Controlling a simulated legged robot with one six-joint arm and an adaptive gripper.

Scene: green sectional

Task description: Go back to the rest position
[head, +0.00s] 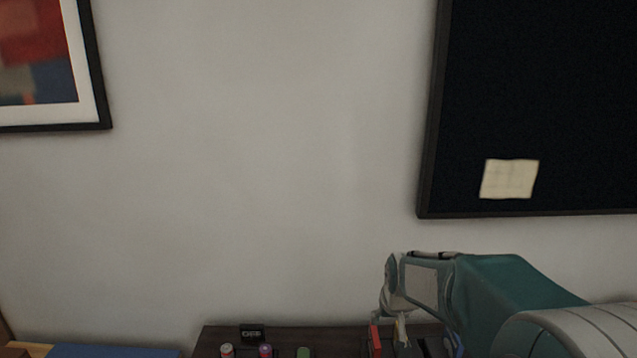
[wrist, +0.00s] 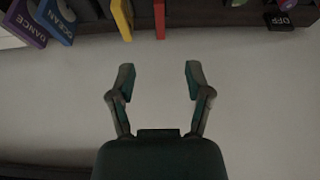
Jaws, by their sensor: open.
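My gripper (wrist: 159,82) is open in the wrist view, with its two fingers spread apart and nothing between them. Behind the fingers is a plain pale surface. In the head view my arm reaches in from the lower right, and the gripper end (head: 388,305) is just above the right part of a dark shelf top (head: 212,340). The fingertips are hard to make out there.
In the wrist view, a purple "DANCE" book (wrist: 27,22), a blue "OCEAN" book (wrist: 57,20), a yellow item (wrist: 122,18), a red item (wrist: 159,18) and a dark "OFF" block (wrist: 281,21) line the top edge. In the head view, small cans (head: 265,351) and a dark sign (head: 252,333) stand on the shelf. A dark framed board (head: 540,90) hangs behind.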

